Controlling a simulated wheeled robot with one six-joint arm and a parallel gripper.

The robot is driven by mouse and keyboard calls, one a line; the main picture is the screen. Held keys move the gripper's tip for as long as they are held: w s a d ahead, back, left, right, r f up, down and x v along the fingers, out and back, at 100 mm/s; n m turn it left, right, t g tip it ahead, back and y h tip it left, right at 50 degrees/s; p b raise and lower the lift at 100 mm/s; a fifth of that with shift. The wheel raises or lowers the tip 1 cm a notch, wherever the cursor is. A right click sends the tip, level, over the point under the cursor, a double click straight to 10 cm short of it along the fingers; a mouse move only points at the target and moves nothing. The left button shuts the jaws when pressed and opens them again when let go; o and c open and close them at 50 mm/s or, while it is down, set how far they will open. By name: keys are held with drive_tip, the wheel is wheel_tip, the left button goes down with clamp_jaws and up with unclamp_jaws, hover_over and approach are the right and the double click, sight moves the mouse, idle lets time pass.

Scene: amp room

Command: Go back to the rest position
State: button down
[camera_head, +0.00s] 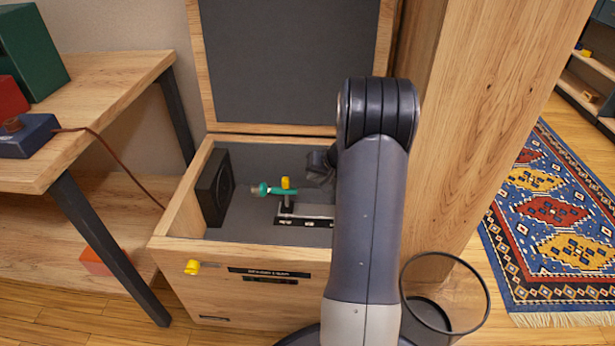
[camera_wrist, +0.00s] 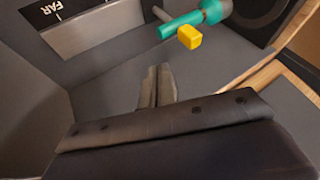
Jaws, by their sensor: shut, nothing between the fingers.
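My gripper (camera_wrist: 157,85) is shut and empty in the wrist view, its two fingers side by side. In the head view my gripper (camera_head: 322,165) is partly hidden by my arm, inside the open wooden box (camera_head: 172,216) near its right side. A green cylindrical item (camera_head: 276,190) with a yellow piece (camera_head: 286,183) lies in the box, left of my gripper and apart from it. In the wrist view the green item (camera_wrist: 200,18) and yellow piece (camera_wrist: 189,37) are beyond my fingertips.
The box's raised lid (camera_head: 290,62) stands behind it. A black speaker (camera_head: 215,188) is at the box's left inside wall. A wooden table (camera_head: 95,95) is on the left, a tall wooden panel (camera_head: 490,110) on the right. A clear bin (camera_head: 455,290) stands at front right.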

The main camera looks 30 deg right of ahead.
drive_tip(key=p+v, duration=0.1)
drive_tip(key=v, duration=0.4)
drive_tip(key=shift+s+d+r, duration=0.2)
drive_tip(key=shift+s, duration=0.05)
